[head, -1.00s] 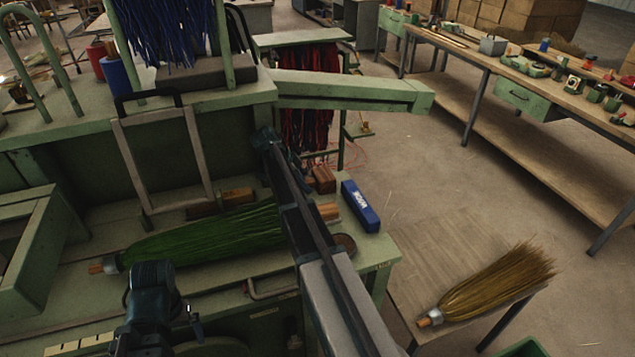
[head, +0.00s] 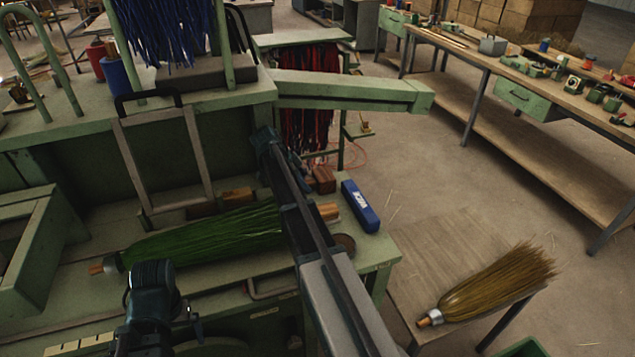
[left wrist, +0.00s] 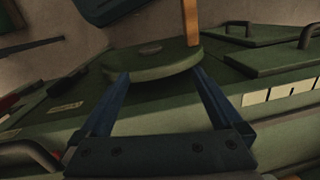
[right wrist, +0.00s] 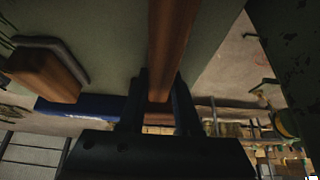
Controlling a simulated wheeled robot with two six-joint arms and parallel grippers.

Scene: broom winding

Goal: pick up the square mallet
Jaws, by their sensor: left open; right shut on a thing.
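My right gripper (right wrist: 160,95) is shut around a brown wooden bar (right wrist: 172,45), which looks like a mallet handle; its far end runs out of the right wrist view. A squared wooden block (right wrist: 45,75) with a dark strip beside it shows to its left. In the head view a brown wooden block (head: 323,180) sits by the right gripper, near the blue box (head: 360,206). I cannot tell which part of the mallet it is; my right arm hides much there. My left gripper (left wrist: 158,85) is open and empty, above a round green plate (left wrist: 150,62).
A green broom (head: 205,235) lies along the green bench (head: 235,285), partly under my right arm. A metal frame (head: 165,165) stands behind it. A straw broom (head: 490,285) lies on a low wooden table (head: 440,245) at right. The floor between the benches is mostly clear.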

